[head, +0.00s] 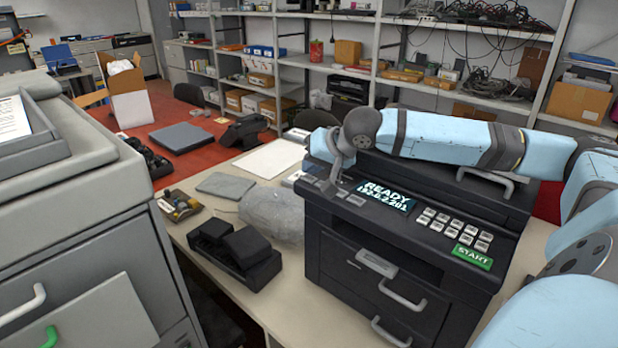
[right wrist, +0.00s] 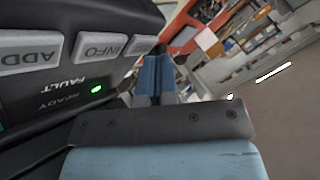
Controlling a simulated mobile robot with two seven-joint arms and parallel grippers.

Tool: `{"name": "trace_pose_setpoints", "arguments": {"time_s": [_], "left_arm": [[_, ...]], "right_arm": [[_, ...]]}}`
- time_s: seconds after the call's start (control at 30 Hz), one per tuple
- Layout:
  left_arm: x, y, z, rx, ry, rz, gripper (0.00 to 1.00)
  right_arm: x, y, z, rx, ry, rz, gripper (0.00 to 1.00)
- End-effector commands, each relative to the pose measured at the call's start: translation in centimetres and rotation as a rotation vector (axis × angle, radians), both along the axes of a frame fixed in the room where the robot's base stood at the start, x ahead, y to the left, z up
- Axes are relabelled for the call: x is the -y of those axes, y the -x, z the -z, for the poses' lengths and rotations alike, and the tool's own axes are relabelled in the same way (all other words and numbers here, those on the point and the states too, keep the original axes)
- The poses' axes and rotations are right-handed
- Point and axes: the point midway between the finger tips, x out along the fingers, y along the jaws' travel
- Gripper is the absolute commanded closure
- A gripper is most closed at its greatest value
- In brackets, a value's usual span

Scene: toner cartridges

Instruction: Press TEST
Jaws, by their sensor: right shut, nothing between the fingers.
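The black machine (head: 385,265) stands on the table with a lit display (head: 374,194) reading READY and a number line. Its left panel end shows large in the right wrist view, with grey buttons ADD (right wrist: 27,52), INFO (right wrist: 101,46) and a third button (right wrist: 141,44) whose label I cannot read. My right gripper (head: 330,188) points down over the left end of the panel, beside the display. Its blue fingers (right wrist: 166,72) are together and empty, close to the third button; I cannot tell whether they touch it. My left gripper is out of view.
A green light (right wrist: 96,88) glows beside the READY and FAULT labels. A keypad (head: 452,228) and green START button (head: 472,257) lie right of the display. A black toner cartridge (head: 236,252) and a clear bag (head: 272,213) lie left of the machine.

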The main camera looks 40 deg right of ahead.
Motion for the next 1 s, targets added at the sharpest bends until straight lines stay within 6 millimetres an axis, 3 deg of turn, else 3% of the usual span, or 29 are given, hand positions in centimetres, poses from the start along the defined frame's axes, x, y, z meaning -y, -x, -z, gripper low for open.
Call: {"name": "trace_pose_setpoints", "arguments": {"time_s": [0.57,1.0], "left_arm": [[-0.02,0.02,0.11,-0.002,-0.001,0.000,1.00],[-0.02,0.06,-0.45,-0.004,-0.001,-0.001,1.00]], "right_arm": [[0.00,0.01,0.76,-0.001,0.000,0.000,1.00],[0.00,0.01,0.16,-0.001,0.000,0.000,1.00]]}}
